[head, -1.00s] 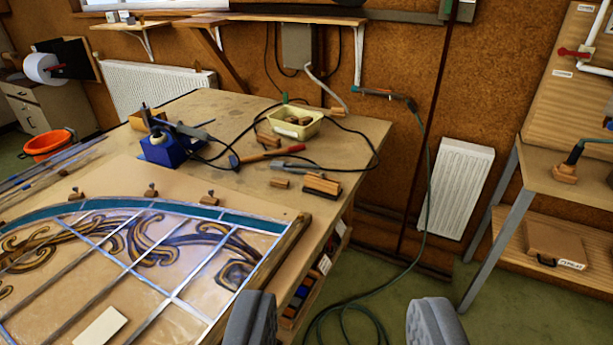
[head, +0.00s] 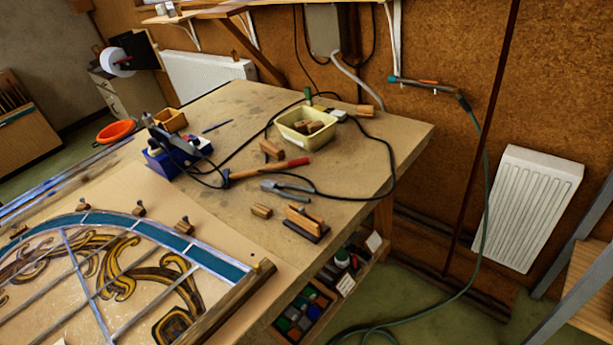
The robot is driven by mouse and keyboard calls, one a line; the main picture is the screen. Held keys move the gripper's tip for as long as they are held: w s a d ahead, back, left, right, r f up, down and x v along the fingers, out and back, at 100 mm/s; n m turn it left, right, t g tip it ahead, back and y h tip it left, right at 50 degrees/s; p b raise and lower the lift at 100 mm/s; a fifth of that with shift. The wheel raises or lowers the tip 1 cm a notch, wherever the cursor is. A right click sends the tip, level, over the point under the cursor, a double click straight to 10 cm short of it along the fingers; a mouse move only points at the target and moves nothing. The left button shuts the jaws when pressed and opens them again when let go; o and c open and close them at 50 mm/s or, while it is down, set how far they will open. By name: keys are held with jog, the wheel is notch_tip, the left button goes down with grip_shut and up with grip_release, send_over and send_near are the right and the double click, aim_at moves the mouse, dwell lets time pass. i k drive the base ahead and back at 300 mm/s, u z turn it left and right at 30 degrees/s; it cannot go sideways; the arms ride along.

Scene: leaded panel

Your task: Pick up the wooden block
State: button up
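Several wooden blocks lie on the workbench (head: 350,170), and I cannot tell which one the task names. A small plain block (head: 261,210) lies near the right part of the bench. Next to it is a larger wooden block on a dark base (head: 305,221), close to the bench's right edge. Another wooden block (head: 271,150) lies behind the hammer, and one more (head: 365,111) is at the back edge. Small wooden pieces (head: 308,127) sit in a cream tub (head: 288,132). My gripper is not in view.
A hammer (head: 268,170), dark-handled pliers (head: 287,187) and a black cable lie near the blocks. A blue soldering stand (head: 165,162) is to the left. The leaded panel (head: 85,275) fills the front left.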

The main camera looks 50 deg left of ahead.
aim_at(266, 212)
jog(key=u, duration=0.3)
jog(key=i, duration=1.05)
jog(key=u, duration=1.05)
jog(key=i, duration=0.35)
jog(key=u, duration=0.1)
jog(key=k, duration=0.7)
jog(key=u, duration=0.25)
jog(key=i, duration=0.7)
jog(key=z, duration=0.1)
